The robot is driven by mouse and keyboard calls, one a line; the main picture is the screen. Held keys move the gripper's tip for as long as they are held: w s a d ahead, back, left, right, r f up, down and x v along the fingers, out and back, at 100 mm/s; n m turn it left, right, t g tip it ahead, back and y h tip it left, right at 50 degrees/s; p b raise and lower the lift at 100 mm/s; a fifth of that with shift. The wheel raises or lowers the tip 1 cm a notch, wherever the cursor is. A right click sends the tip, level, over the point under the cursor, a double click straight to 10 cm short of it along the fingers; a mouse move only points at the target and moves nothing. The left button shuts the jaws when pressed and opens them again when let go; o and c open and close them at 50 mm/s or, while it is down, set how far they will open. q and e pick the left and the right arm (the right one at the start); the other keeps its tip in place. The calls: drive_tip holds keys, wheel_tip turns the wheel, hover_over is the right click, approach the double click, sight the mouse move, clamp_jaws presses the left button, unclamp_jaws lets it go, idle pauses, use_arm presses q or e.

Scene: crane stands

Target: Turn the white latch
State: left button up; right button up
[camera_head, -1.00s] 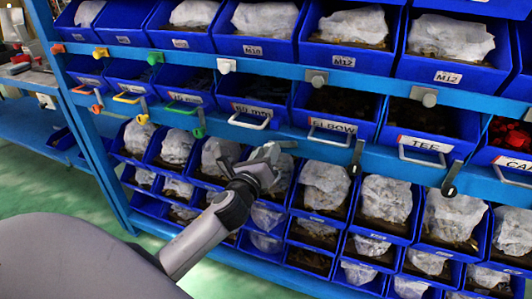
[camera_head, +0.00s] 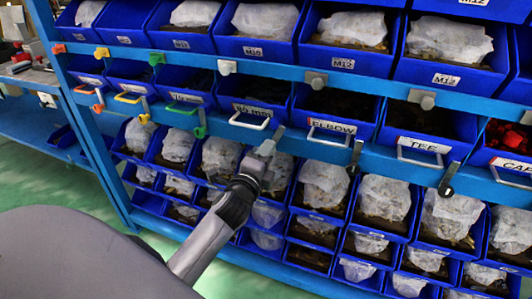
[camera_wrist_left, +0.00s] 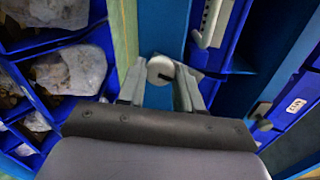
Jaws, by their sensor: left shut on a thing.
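The white latch (camera_head: 267,146) is on the lower blue rail of the rack, below the drawer with the white handle. In the left wrist view its round pale knob (camera_wrist_left: 160,69) sits between my fingers. My left gripper (camera_head: 262,154) reaches up to it from below and is shut on it. In the left wrist view both fingers of my left gripper (camera_wrist_left: 164,86) flank the knob. The fingers cover part of the latch, so its exact angle is hard to tell. My right gripper is not in view.
A green latch (camera_head: 200,131) and a black latch (camera_head: 355,157) hang on the same rail to either side. Blue bins (camera_head: 322,198) with bagged parts fill the rack below. Green floor is open at the left.

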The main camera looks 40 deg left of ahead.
use_arm(q)
drive_tip(key=shift+n+p, duration=0.35)
drive_tip(key=shift+n, duration=1.85)
drive_tip(key=o, duration=1)
drive_tip(key=shift+o, duration=0.2)
drive_tip(key=v, duration=0.7)
drive_tip(key=shift+s, duration=0.1)
